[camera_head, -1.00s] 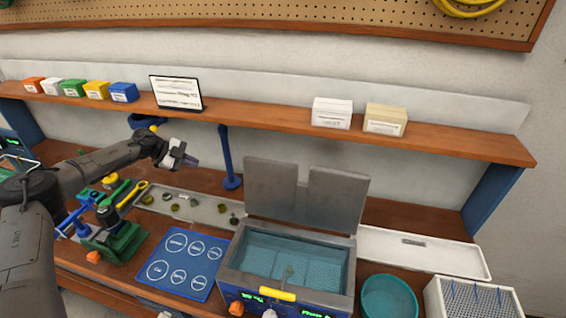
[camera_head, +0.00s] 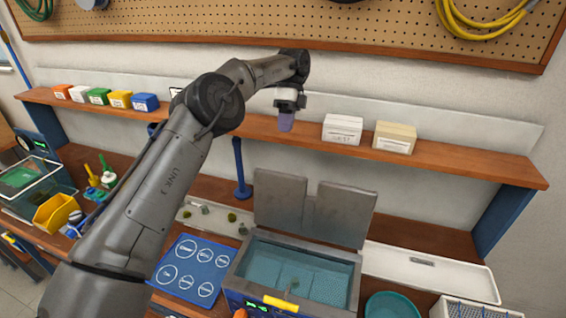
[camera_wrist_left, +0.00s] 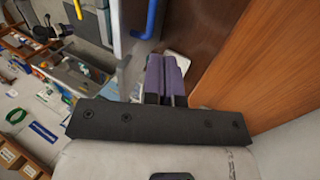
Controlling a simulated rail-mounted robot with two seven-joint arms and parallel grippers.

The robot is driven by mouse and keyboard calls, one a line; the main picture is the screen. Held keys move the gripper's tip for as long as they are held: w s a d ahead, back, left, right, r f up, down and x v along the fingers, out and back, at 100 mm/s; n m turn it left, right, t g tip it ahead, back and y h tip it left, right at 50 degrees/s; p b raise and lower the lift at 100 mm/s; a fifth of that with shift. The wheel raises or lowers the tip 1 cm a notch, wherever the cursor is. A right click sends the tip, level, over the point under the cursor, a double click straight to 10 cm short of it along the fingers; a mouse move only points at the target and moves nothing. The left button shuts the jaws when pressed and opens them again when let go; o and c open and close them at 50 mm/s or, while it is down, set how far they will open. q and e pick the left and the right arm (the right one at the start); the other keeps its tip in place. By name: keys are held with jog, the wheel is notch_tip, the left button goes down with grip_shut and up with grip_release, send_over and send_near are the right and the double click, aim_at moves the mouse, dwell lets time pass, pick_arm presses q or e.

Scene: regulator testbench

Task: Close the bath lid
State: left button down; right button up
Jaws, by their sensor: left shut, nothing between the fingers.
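The bath (camera_head: 300,268) is a grey metal box with blue-green water inside and a yellow handle (camera_head: 281,304) at its front. Its grey lid (camera_head: 313,210) stands open and upright along the bath's back edge, with a notch in its top. My left gripper (camera_head: 286,123) hangs above and behind the lid, at the height of the shelf, apart from the lid. Its purple fingers (camera_wrist_left: 165,75) are together with nothing between them. My right gripper is not in view.
The wooden shelf (camera_head: 450,164) with boxes (camera_head: 342,129) runs behind the bath, close to my left gripper. A blue mat (camera_head: 190,268) lies left of the bath. A white tray (camera_head: 430,270) and a teal bowl (camera_head: 391,306) are to its right.

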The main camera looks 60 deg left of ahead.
pick_arm(q)
jog(key=shift+s+d+f+p, duration=0.55)
jog(key=shift+s+d+f, duration=0.35)
jog(key=shift+f, duration=0.45)
jog(key=shift+s+d+f+p, duration=0.55)
jog(key=shift+s+d+f, duration=0.4)
jog(key=shift+f, duration=0.45)
jog(key=shift+s+d+f+p, duration=0.55)
jog(key=shift+s+d+f, duration=0.35)
jog(key=shift+f, duration=0.45)
jog(key=shift+s+d, duration=0.2)
